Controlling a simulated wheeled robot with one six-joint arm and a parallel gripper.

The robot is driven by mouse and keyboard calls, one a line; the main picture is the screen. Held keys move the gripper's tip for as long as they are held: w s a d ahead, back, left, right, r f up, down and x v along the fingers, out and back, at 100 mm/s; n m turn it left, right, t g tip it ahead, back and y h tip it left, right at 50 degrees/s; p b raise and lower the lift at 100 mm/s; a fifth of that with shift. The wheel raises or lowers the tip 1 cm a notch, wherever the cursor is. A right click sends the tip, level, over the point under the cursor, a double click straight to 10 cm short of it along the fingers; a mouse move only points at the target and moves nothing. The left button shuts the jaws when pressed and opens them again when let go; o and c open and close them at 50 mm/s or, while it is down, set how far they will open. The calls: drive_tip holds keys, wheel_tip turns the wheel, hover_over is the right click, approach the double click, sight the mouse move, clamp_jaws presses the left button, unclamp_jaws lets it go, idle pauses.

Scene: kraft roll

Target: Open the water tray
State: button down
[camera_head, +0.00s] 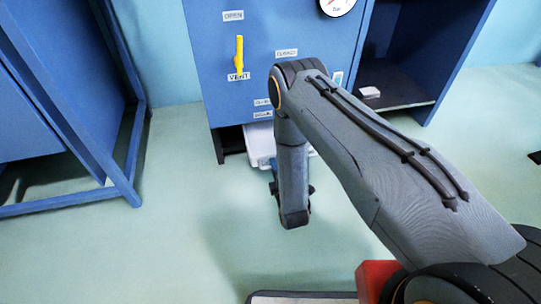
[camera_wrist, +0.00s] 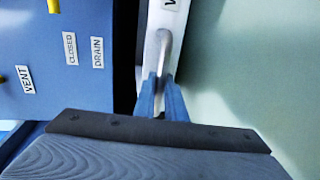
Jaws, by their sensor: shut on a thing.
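The white water tray (camera_head: 259,147) shows at the bottom of the blue cabinet, partly behind my arm. Its front edge stands a little forward of the cabinet face; how far is hard to tell. In the wrist view the white tray front (camera_wrist: 152,55) is turned sideways, with a pale bar handle (camera_wrist: 163,48) on it. My gripper (camera_wrist: 163,90) has its blue fingers shut on this handle. In the head view my gripper (camera_head: 273,173) is mostly hidden by my wrist.
The blue cabinet (camera_head: 215,95) carries a yellow lever (camera_head: 239,55) by the VENT label and a gauge (camera_head: 337,5). An open bay (camera_head: 395,80) is at right. A blue frame (camera_head: 125,120) stands at left. The green floor (camera_head: 190,230) in front is clear.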

drive_tip(key=shift+f+p+v, duration=0.25)
drive_tip(key=shift+p+v, duration=0.35)
drive_tip(key=shift+v, duration=0.65)
drive_tip(key=c, duration=1.8)
unclamp_jaws()
drive_tip(key=shift+s, duration=0.1)
drive_tip(key=p+v, duration=0.3)
drive_tip(key=v, duration=0.4)
drive_tip(key=shift+s+d, duration=0.15)
drive_tip(key=shift+s, duration=0.25)
